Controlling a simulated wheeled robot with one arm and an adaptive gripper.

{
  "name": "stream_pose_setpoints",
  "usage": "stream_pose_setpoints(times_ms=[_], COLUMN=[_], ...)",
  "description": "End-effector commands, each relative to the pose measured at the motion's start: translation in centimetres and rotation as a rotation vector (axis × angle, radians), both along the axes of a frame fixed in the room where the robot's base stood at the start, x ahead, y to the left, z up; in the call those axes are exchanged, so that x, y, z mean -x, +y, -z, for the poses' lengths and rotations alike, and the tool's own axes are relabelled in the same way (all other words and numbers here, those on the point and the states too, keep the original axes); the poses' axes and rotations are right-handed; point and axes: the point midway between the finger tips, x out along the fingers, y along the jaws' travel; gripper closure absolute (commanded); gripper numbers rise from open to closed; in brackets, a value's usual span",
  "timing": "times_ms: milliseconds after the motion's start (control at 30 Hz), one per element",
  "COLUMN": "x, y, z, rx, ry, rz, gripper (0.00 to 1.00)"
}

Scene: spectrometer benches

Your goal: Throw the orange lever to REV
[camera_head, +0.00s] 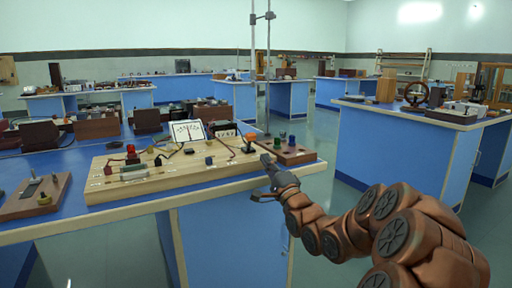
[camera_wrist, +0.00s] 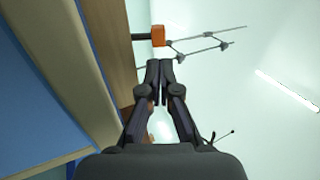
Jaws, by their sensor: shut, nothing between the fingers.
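The orange lever's blocky knob (camera_head: 249,138) stands at the right end of a pale wooden board (camera_head: 180,188) on the near blue bench. In the wrist view the orange knob (camera_wrist: 158,36) is just beyond my fingertips, on a dark stem coming from the left. My gripper (camera_head: 266,161) is at the board's front right edge, below and slightly right of the knob. In the wrist view my gripper (camera_wrist: 160,64) is shut, with nothing between its fingers. A small gap shows between fingertips and knob. The REV marking is too small to read.
The board also carries a red knob (camera_head: 131,151), a white meter (camera_head: 187,132) and wires. A small brown box (camera_head: 291,153) with blue and green knobs sits right of the lever. A metal stand rod (camera_head: 268,70) rises behind. Open floor lies to the right.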

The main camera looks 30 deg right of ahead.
Motion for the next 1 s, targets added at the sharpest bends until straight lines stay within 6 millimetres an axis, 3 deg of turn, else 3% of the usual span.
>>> stream_pose_setpoints(times_ms=[500, 1000], x=[-5.6, -7.2], y=[-0.4, -0.7], z=[-2.5, -3.4], rx=[0.001, -0.001], ry=[-0.001, 0.0], rz=[0.0, 0.002], gripper=[1.0, 1.0])
